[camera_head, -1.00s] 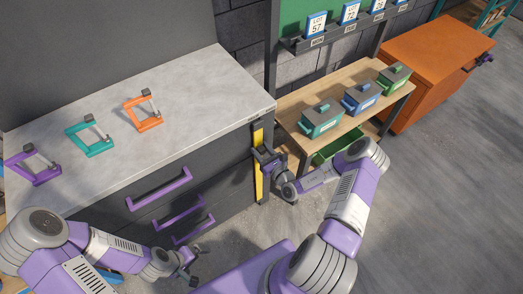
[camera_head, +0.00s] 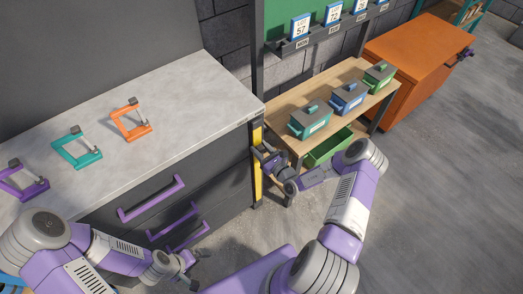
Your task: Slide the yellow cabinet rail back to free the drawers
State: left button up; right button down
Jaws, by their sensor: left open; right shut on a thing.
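The yellow rail (camera_head: 257,172) is an upright strip at the right front corner of the dark grey cabinet (camera_head: 212,181). My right gripper (camera_head: 262,156) is at the rail and shut on it; its fingertips are partly hidden. Three drawers with purple handles show on the cabinet front, the top handle (camera_head: 151,199) nearest the worktop. The drawers look shut. My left gripper (camera_head: 197,265) is open and empty, low in front of the cabinet, below the handles and apart from them.
Purple, teal (camera_head: 77,148) and orange (camera_head: 131,120) clamps stand on the worktop (camera_head: 184,107). A wooden table (camera_head: 291,104) with three lidded boxes is right of the cabinet, a green bin (camera_head: 328,147) below. An orange cabinet (camera_head: 419,55) stands behind. The floor at right is clear.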

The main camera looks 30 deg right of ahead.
jog(key=c, duration=0.8)
grip_release()
jog(key=shift+d, duration=0.35)
jog(key=shift+a, duration=0.1)
jog(key=shift+s, duration=0.1)
jog(key=s+d+p, duration=0.1)
jog(key=s, duration=0.6)
jog(key=shift+s+p, duration=0.15)
jog(key=shift+p, duration=0.25)
jog(key=shift+d, duration=0.1)
